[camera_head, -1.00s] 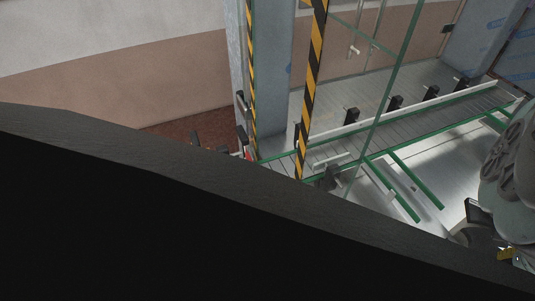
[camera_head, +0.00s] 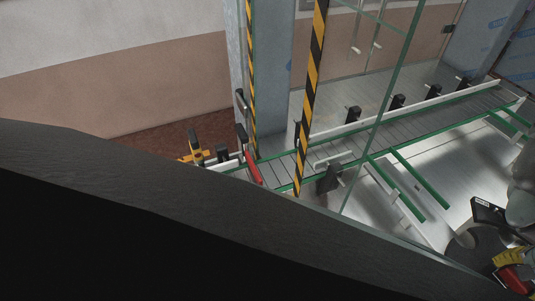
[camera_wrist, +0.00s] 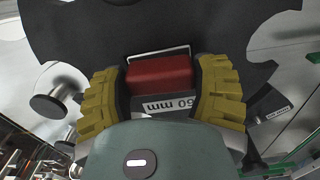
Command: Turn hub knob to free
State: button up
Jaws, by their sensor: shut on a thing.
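A red block-shaped knob (camera_wrist: 160,72) sits on a black plate with a scalloped edge (camera_wrist: 215,28) in the wrist view. A label ending in "60 mm" shows just below the knob. My gripper (camera_wrist: 162,80) has its yellow ribbed fingers on the left and right sides of the knob and is shut on it. In the head view my gripper (camera_head: 508,257) is at the lower right edge, with a red part beside it, cut off by the frame. The black plate (camera_head: 481,247) shows only partly there. Which position the knob points to cannot be told.
A slatted conveyor (camera_head: 400,130) with green rails runs behind glass panels. Yellow-black striped posts (camera_head: 311,85) stand before it. A red part (camera_head: 252,168) is at its left end. Metal studs (camera_wrist: 48,105) flank my gripper. A large dark surface fills the head view's lower left.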

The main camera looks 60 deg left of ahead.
jog(key=shift+n, duration=0.3)
dwell(0.4)
jog(key=o, duration=0.9)
jog(key=shift+o, duration=0.2)
jog(key=m+p, duration=0.1)
jog(key=m, duration=0.2)
jog(key=shift+r, duration=0.15)
jog(key=m+p, duration=0.2)
jog(key=m, duration=0.4)
jog(key=m+p, duration=0.1)
jog(key=m, duration=0.4)
jog(key=shift+m+p, duration=0.75)
jog(key=shift+m, duration=0.85)
